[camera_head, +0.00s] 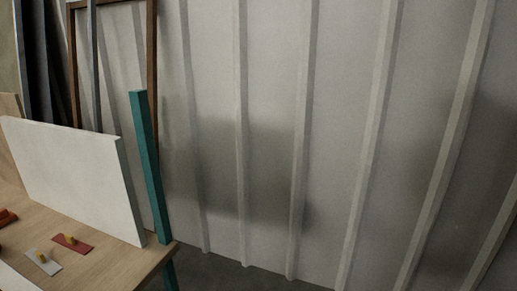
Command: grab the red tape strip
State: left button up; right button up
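Neither of my grippers shows in the head view.
A white upright panel (75,180) stands along the back of the table. A teal post (147,160) rises at the table's right corner.

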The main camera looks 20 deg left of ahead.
aim_at(67, 240)
jog(key=i+l+u, duration=0.15)
jog(key=u, duration=0.25)
jog(key=i+l+u, duration=0.25)
jog(key=u, duration=0.2)
jog(key=i+l+u, duration=0.15)
jog(key=l+u, duration=0.25)
jog(key=i+l+u, duration=0.1)
jog(key=l+u, duration=0.15)
jog(key=u, duration=0.15)
jog(key=i+l+u, duration=0.1)
jog(key=l+u, duration=0.4)
jog(key=l, duration=0.2)
jog(key=i, duration=0.05)
